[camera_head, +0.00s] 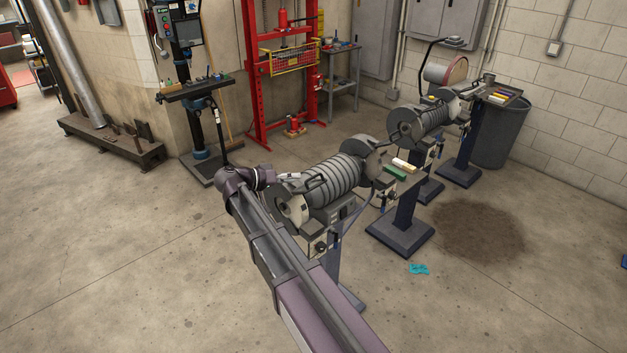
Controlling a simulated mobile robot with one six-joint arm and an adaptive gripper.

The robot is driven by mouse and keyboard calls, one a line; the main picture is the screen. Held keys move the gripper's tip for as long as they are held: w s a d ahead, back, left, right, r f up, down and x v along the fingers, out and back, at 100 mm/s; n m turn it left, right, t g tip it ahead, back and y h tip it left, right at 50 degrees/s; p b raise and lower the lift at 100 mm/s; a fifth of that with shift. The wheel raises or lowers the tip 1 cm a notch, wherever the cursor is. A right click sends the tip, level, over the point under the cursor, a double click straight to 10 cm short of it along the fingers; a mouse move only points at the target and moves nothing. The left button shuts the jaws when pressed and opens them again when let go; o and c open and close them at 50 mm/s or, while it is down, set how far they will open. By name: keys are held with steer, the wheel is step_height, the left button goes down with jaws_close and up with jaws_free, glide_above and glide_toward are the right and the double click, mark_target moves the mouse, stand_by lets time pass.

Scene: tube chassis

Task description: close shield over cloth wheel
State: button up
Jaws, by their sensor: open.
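The nearest pedestal machine has a ribbed grey motor (336,178) with a round grey wheel and guard at each end. My gripper (288,177) is open, just above the left wheel in the picture. Its fingers are small here, and I cannot tell whether they touch anything.
A second similar machine (430,121) stands behind to the right, near a grey bin (500,135). A red press frame (285,75) and a drill press (195,95) stand at the back. A teal rag (419,268) lies on the floor near a dark stain.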

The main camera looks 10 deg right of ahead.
mark_target(314, 177)
steer(key=shift+b+x, duration=0.9)
steer(key=shift+x, duration=2.9)
jaws_close()
